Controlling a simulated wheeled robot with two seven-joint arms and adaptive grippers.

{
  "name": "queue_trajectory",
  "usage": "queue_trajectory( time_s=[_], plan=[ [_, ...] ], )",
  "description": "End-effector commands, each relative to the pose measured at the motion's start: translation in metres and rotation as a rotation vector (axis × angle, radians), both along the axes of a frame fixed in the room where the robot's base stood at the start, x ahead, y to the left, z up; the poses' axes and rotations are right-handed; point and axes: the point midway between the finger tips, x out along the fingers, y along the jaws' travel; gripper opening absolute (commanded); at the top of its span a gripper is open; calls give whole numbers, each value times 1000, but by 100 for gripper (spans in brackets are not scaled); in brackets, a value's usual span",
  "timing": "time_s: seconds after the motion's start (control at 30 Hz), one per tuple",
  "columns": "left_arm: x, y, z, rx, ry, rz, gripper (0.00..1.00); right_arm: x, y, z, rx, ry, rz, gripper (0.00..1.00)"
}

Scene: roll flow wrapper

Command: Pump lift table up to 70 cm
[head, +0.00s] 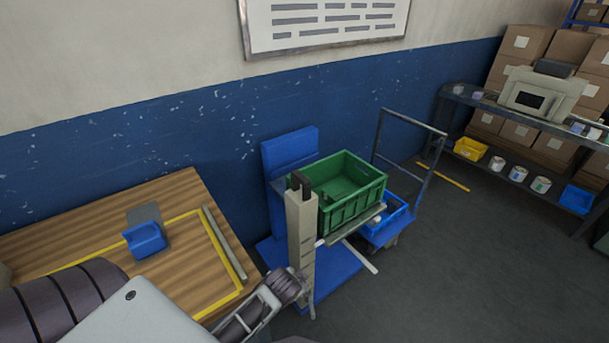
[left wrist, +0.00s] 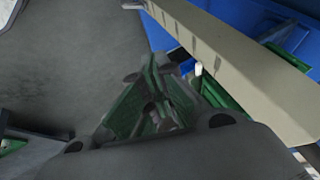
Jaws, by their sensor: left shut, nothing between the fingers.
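The lift table (head: 371,221) has a beige mast (head: 301,232) with dark marks down its face and a black cap. Its platform bears a green crate (head: 352,208), well above the blue base (head: 331,275). My left gripper (head: 289,287) is low beside the mast, at its left front. In the left wrist view my left gripper (left wrist: 152,68) is shut and empty, with the mast (left wrist: 225,55) slanting past close on the right. I cannot tell whether it touches the mast. The table's pump control is not clearly seen. My right gripper is out of view.
A wooden bench (head: 170,195) with a blue bin (head: 145,240) stands on the left. A cart with a blue bin (head: 386,218) stands behind the lift. A shelf with boxes (head: 530,130) is at the far right. The floor (head: 470,265) at right is clear.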

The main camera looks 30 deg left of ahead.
Motion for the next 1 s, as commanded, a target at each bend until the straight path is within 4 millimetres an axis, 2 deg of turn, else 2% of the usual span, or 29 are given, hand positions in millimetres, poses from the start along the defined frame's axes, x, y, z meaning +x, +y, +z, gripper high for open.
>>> queue_trajectory(
  time_s=[0.27,0.5,0.77,1.0],
  plan=[
    [55,28,45,222,-181,-159,0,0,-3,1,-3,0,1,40],
    [101,46,92,453,-334,-312,0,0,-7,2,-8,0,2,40],
    [144,55,153,742,-488,-485,0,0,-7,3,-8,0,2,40],
    [176,52,212,1050,-615,-652,0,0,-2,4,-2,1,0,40]
  ],
)
